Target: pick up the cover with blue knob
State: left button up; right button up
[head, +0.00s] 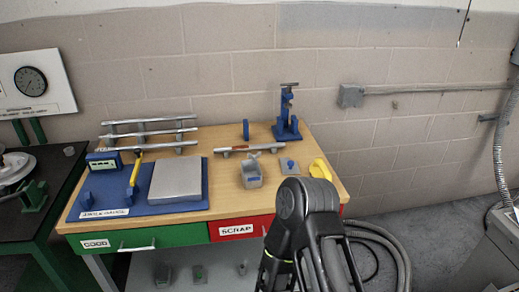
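The cover with blue knob (289,165) is a small grey plate with a blue knob on its middle. It lies flat on the right part of the wooden table (228,198), between a clear box and a yellow object. One of my black arms rises from the bottom edge, right of centre, in front of the table. Its gripper fingers cannot be made out. My other arm does not show. Nothing is touching the cover.
A clear open box (251,175) stands left of the cover, a yellow object (320,169) right. Behind are a metal bar (250,149) and a blue press (288,118). A blue gauge board (137,207) with a grey plate (176,181) fills the left. Red (241,229) and green drawers (158,238) face front.

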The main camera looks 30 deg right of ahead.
aim_at(288, 167)
jog(key=z, duration=1.75)
jog(key=i+z, duration=0.1)
jog(key=i, duration=0.3)
